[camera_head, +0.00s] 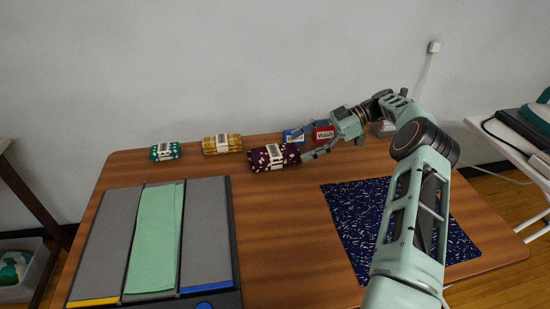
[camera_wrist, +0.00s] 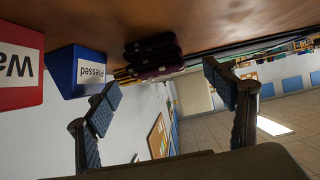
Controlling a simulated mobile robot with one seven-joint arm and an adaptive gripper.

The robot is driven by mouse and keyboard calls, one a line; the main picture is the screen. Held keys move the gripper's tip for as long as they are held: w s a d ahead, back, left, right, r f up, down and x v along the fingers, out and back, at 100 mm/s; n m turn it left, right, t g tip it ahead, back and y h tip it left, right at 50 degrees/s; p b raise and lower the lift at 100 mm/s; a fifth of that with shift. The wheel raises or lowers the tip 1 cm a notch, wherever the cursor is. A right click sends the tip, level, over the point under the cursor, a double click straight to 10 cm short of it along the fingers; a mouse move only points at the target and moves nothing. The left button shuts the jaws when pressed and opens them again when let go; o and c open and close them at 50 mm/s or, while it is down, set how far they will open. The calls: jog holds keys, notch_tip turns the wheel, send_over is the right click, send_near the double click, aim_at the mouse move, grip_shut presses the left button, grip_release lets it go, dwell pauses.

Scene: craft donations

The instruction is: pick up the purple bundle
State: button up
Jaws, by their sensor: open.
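The purple bundle (camera_head: 268,160) is a dark purple, folded stack with pale spots and a paper band. It lies on the wooden table, right of the other bundles. My gripper (camera_head: 301,146) is open and empty just right of it, with its fingers pointing left toward it. In the wrist view the purple bundle (camera_wrist: 158,62) appears ahead, between the spread fingers of my gripper (camera_wrist: 161,77) and beyond their tips. The wrist picture is turned over, with the table at the top. I see no contact between the fingers and the bundle.
A blue "Pressed" block (camera_wrist: 80,72) and a red "Wash" block (camera_head: 323,133) stand close behind my gripper. A yellow bundle (camera_head: 210,147) and a green bundle (camera_head: 163,152) lie further left. A grey folding board (camera_head: 208,230) and a dark blue patterned cloth (camera_head: 352,215) lie in front.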

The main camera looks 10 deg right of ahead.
aim_at(274, 155)
jog(key=x, duration=0.4)
jog(key=shift+a, duration=0.2)
jog(key=shift+r+b+x, duration=0.2)
jog(key=shift+x, duration=1.1)
jog(key=shift+r+b+x, duration=0.2)
jog(key=shift+x, duration=1.05)
jog(key=shift+a, duration=0.2)
jog(key=c, duration=1.4)
